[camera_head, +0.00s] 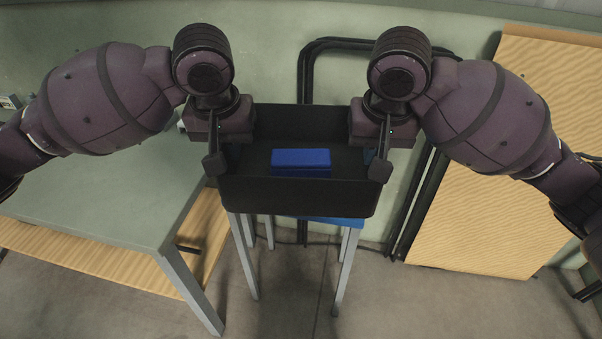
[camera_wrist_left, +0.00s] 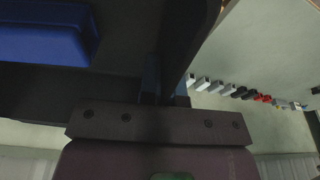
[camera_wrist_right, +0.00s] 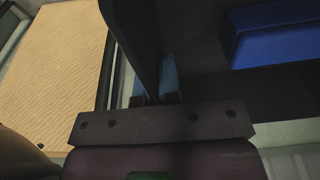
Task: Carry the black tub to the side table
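The black tub (camera_head: 295,196) is level in the middle of the head view, with a blue box (camera_head: 301,160) inside it. My left gripper (camera_head: 220,160) is at the tub's left side wall and my right gripper (camera_head: 375,163) at its right side wall. In the left wrist view the tub wall (camera_wrist_left: 190,35) runs between the blue finger pads; the right wrist view shows the same with the other wall (camera_wrist_right: 135,35). Both grippers look shut on the walls. A green-topped table (camera_head: 110,195) with grey legs stands at the left, probably the side table.
A stool with a blue top (camera_head: 338,221) and grey legs stands under the tub; I cannot tell whether they touch. A wooden panel (camera_head: 490,180) leans at the right, with black pipes (camera_head: 405,215) beside it. The left wrist view shows several small items (camera_wrist_left: 240,92) on the green surface.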

